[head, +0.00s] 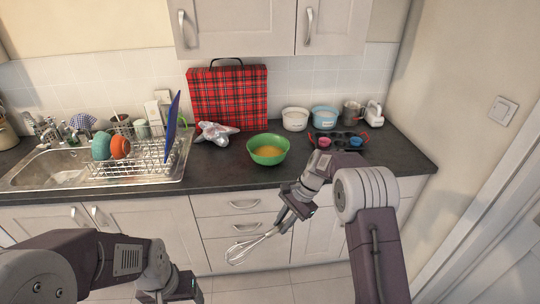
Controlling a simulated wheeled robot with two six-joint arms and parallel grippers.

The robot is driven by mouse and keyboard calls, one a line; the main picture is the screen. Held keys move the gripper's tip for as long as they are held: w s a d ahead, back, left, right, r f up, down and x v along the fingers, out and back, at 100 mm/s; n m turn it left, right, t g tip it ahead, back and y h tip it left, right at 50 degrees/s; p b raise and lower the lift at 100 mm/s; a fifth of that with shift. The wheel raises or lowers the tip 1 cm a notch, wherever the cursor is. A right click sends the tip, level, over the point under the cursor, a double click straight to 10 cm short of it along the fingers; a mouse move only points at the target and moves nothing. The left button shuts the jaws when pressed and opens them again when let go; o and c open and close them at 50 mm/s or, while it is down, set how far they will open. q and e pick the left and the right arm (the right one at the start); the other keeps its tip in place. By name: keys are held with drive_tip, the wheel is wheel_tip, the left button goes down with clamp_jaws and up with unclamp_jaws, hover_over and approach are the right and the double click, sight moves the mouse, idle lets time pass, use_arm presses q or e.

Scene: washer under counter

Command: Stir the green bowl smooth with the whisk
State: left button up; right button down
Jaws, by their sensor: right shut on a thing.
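The green bowl (268,150) stands upright on the dark counter, near the front edge, with a yellow-orange content inside. My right gripper (285,219) is shut on the whisk (252,246), holding it in front of the drawers, below the counter top. The whisk's wire end points down and to the left, apart from the bowl. My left gripper (180,291) is at the bottom of the view, low and away from the counter; its fingers are mostly cut off by the frame edge.
A dish rack (135,165) with dishes and a sink (50,172) are on the left. A red plaid case (228,98) leans at the back. A muffin tin (340,141), white tub (295,118) and blue tub (325,117) stand right of the bowl. Wall cabinets hang above.

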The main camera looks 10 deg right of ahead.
idle(0.4)
drive_tip(key=s+d+r+n+g+h, duration=0.1)
drive_tip(key=s+d+r+n+g, duration=0.1)
drive_tip(key=s+d+r+n, duration=0.5)
drive_tip(key=shift+s+d+r+g, duration=0.4)
drive_tip(key=shift+s+d+r, duration=0.05)
drive_tip(key=shift+d+r, duration=0.1)
drive_tip(key=shift+w, duration=0.1)
